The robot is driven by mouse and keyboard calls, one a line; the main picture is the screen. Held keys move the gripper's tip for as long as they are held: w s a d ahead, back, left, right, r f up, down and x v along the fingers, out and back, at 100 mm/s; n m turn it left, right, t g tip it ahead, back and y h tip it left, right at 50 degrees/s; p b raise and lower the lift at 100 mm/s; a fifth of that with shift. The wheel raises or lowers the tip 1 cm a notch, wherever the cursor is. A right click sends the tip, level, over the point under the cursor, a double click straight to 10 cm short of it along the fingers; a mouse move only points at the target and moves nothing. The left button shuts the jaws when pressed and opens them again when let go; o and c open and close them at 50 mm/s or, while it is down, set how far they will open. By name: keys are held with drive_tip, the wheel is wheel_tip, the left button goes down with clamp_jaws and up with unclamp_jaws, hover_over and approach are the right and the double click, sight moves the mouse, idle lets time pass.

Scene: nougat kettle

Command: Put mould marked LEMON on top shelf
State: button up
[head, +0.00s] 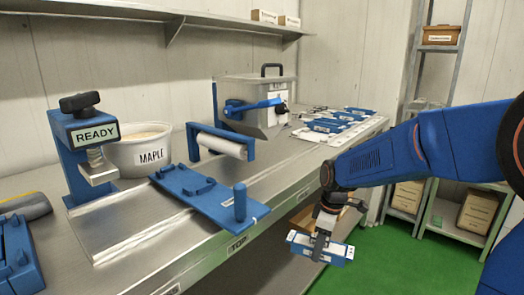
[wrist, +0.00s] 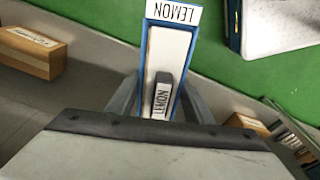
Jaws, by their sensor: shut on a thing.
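The mould marked LEMON (wrist: 168,50) is a long blue tray with a white filling. LEMON reads upside down at its far end and sideways on its upright grip. My gripper (head: 321,240) is shut on this grip, one finger on each side in the wrist view (wrist: 158,98). In the head view the mould (head: 340,252) hangs in the air over the green floor, in front of the bench. A label on the bench's front edge reads TOP (head: 238,243). Part of the mould is hidden by my gripper.
The steel bench (head: 130,235) carries a READY press (head: 95,135), a MAPLE tub (head: 145,155), a roller (head: 222,140) and several blue moulds (head: 345,117). A wall shelf (head: 220,20) holds small boxes. A rack (head: 455,230) with boxes stands right. A box (wrist: 32,52) sits left in the wrist view.

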drive_tip(key=w+d+f+m, duration=0.4)
drive_tip(key=w+f, duration=0.5)
drive_tip(key=f, duration=0.2)
drive_tip(key=w+d+f+m+h, duration=0.1)
drive_tip(key=w+d+f+m, duration=0.3)
drive_tip(key=w+f, duration=0.55)
drive_tip(key=w+d+f+m, duration=0.3)
drive_tip(key=w+f+m, duration=0.2)
drive_tip(key=w+f, duration=0.5)
drive_tip(key=s+f, duration=0.3)
drive_tip(key=s, duration=0.4)
drive_tip(key=s+f, duration=0.3)
drive_tip(key=s, duration=0.4)
drive_tip(key=shift+f+t, duration=0.15)
drive_tip(key=shift+t, duration=0.25)
